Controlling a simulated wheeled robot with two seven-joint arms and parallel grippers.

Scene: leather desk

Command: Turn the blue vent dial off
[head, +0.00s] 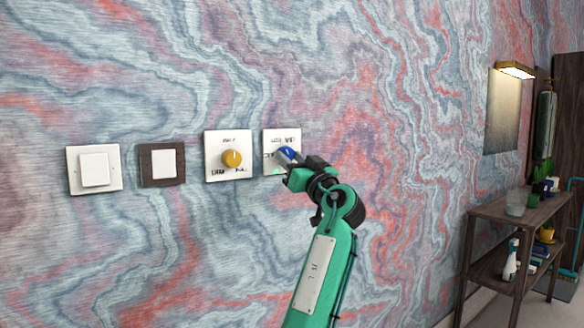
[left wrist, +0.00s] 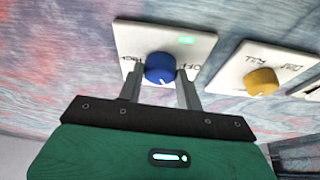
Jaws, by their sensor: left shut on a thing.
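The blue vent dial (left wrist: 159,68) sits on a white wall plate (left wrist: 205,43) with black lettering and a small lit green patch. My left gripper (left wrist: 160,78) has one finger on each side of the dial and is shut on it. A white mark shows on the dial's face. In the head view the blue dial (head: 287,153) is partly hidden by my left gripper (head: 284,163), and the plate (head: 270,141) shows around it. My right gripper is not in view.
A yellow dial (head: 232,159) on its own white plate is just left of the blue one. A brown-framed switch (head: 162,163) and a white switch (head: 94,169) are further left. A wooden shelf (head: 505,212) stands far right. The wall between is clear.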

